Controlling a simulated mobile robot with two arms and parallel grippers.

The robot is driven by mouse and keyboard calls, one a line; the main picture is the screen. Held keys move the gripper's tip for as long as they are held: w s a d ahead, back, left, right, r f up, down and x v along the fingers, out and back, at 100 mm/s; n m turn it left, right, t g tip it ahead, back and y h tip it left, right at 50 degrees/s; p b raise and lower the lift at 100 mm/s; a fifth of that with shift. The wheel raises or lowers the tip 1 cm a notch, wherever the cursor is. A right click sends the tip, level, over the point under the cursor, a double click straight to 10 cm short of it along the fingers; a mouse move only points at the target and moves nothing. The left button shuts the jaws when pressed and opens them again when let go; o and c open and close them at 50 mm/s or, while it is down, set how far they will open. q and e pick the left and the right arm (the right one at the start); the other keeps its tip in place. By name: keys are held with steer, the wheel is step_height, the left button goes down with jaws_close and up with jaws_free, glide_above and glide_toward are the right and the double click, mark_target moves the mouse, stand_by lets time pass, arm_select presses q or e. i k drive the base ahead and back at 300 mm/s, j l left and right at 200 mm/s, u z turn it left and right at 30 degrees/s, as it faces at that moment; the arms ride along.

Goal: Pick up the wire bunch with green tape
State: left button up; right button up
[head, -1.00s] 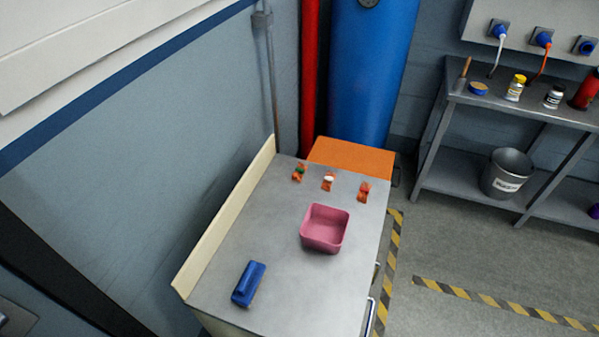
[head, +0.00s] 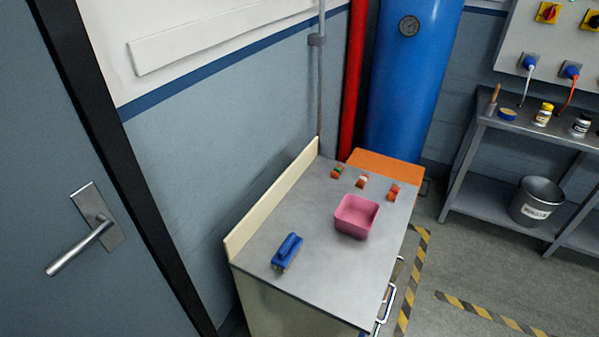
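The wire bunch with green tape (head: 338,172) lies near the far left corner of the grey bench top (head: 312,208). It is a small orange-brown bundle with a green band. To its right lie a wire bunch with a white band (head: 361,181) and one with a red band (head: 393,192). The three are apart from each other. Neither of my grippers shows in the head view.
A pink open bin (head: 356,216) stands on the bench in front of the bunches. A blue tool (head: 287,251) lies near the front left. A cream backboard (head: 272,202) edges the left side. A door with a handle (head: 82,244) is at left; striped floor tape (head: 412,285) runs at right.

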mark_target(336, 171)
steer(key=l+u, duration=0.2)
steer(key=u, duration=0.2)
steer(key=i+l+u, duration=0.1)
steer(key=l+u, duration=0.15)
steer(key=u, duration=0.2)
steer(key=l+u, duration=0.25)
steer(key=u, duration=0.15)
steer(key=l+u, duration=0.2)
steer(key=u, duration=0.25)
steer(key=k, duration=0.05)
